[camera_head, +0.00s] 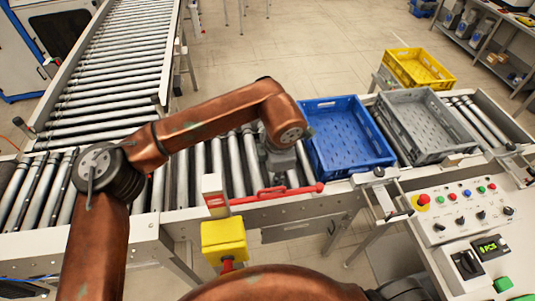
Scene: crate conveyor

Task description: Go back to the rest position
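My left arm comes in from the left in copper red and bends over the roller conveyor (232,160). My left gripper (281,168) hangs at its end, pointing down, just left of the blue crate (328,172) and behind the red lever. Its fingers are too small and partly hidden to tell whether it is open or shut. I see nothing clearly held in it. A copper part of my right arm crosses the bottom edge, with a dark joint near the bottom centre-right. My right gripper is out of the picture.
The blue crate and a grey crate (463,150) stand empty on the conveyor, with a yellow crate (418,56) behind. A red lever (265,193) and yellow box (224,240) are at the front edge. A control panel (475,208) is at right.

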